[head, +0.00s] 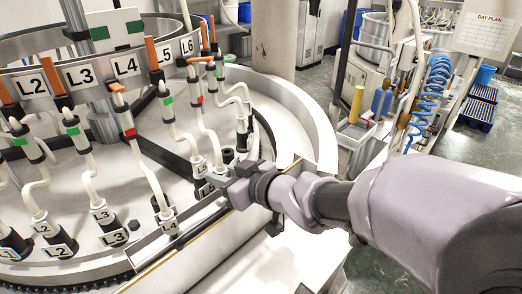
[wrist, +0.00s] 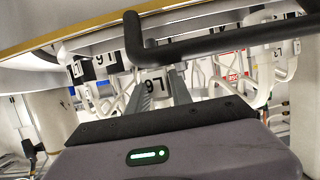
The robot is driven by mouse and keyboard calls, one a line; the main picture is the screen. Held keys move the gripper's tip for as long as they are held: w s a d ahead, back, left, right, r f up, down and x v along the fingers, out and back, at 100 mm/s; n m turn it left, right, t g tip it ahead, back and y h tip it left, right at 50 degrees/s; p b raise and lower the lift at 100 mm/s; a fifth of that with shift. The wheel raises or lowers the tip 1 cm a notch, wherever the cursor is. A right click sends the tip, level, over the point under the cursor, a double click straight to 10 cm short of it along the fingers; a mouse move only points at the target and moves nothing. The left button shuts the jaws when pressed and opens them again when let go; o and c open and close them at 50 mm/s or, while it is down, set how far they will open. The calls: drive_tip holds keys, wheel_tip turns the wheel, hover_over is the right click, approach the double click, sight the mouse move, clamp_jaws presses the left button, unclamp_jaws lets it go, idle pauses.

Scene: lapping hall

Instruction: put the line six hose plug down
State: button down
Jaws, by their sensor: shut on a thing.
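My gripper (head: 217,178) is low over the machine's white deck, at the right end of the row of hoses. In the wrist view, its grey fingers are shut on the line six hose plug (wrist: 155,85), whose white L6 tag shows upside down between them. In the head view, the gripper mostly hides the plug. I cannot tell whether the plug touches the deck or a socket. A white hose (head: 211,135) runs down toward the gripper from the upper connectors near the L6 plate (head: 187,46).
Line five's L5 labels (head: 206,190) are just left of my gripper, and line four's hose (head: 150,175) is farther left. A low rail (head: 190,235) runs along the deck's front. A concrete column (head: 275,38) stands behind. Blue coiled hose (head: 432,95) hangs at right.

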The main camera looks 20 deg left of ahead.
drive_tip(key=shift+f, duration=1.3)
drive_tip(key=shift+f+b, duration=0.2)
drive_tip(key=shift+b, duration=0.2)
drive_tip(key=c, duration=1.1)
unclamp_jaws()
drive_tip(key=shift+c, duration=0.2)
